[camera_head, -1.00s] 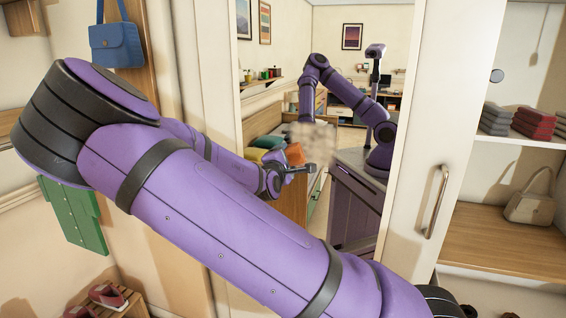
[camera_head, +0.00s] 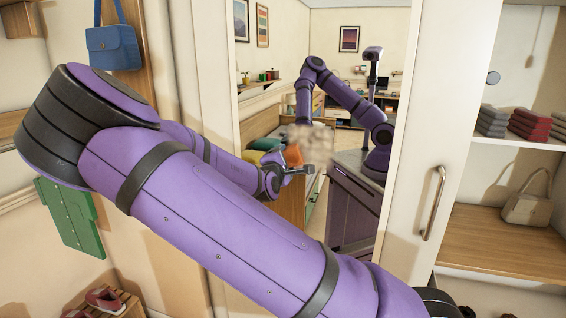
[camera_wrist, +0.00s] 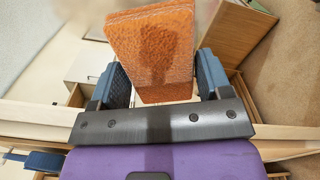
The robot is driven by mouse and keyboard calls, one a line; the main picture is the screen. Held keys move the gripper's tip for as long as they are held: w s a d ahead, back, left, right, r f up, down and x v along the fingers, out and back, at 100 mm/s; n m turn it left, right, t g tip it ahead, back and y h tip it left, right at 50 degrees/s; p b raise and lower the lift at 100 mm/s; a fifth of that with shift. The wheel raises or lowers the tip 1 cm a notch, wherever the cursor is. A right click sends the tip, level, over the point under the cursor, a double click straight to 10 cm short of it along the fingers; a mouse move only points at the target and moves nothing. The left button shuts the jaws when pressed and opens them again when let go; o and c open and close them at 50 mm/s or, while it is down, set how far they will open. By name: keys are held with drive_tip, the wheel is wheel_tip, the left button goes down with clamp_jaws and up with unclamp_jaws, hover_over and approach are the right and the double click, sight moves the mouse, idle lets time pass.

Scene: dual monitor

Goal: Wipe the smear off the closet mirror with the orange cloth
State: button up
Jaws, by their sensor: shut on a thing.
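The closet mirror (camera_head: 395,40) is a tall panel in the middle of the head view, reflecting the room and my purple arm. A pale brownish, mottled smear (camera_head: 308,136) lies on it. My gripper (camera_head: 296,169) is just below the smear in the head view. In the wrist view it is shut on the orange cloth (camera_wrist: 152,40), a thick textured pad between the two blue-grey fingers. In the head view the cloth (camera_head: 293,155) shows as a small orange patch beside the smear's lower left. I cannot tell whether it touches the glass.
A white door frame with a metal handle (camera_head: 434,203) stands right of the mirror. Open shelves with folded clothes (camera_head: 528,124) and a beige handbag (camera_head: 527,208) are further right. My arm crosses the foreground.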

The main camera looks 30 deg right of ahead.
sight(334, 150)
drive_tip(key=shift+x, duration=0.95)
drive_tip(key=shift+s+d, duration=0.1)
drive_tip(key=shift+s, duration=0.05)
drive_tip(key=shift+s+d+r, duration=0.1)
drive_tip(key=shift+s+d, duration=1)
drive_tip(key=shift+s, duration=0.25)
drive_tip(key=shift+s+d, duration=1.15)
drive_tip(key=shift+s, duration=0.2)
drive_tip(key=shift+s+d, duration=0.55)
drive_tip(key=shift+s, duration=0.2)
drive_tip(key=shift+s+d, duration=0.75)
drive_tip(key=shift+s, duration=0.35)
drive_tip(key=shift+s+d, duration=0.8)
drive_tip(key=shift+s, duration=0.35)
drive_tip(key=shift+w+r, duration=0.2)
drive_tip(key=shift+r, duration=1.4)
drive_tip(key=shift+w+a, duration=1.5)
drive_tip(key=shift+w, duration=0.35)
drive_tip(key=shift+w+a, duration=1.5)
drive_tip(key=shift+w, duration=0.35)
drive_tip(key=shift+w+a, duration=1.5)
drive_tip(key=shift+w, duration=0.35)
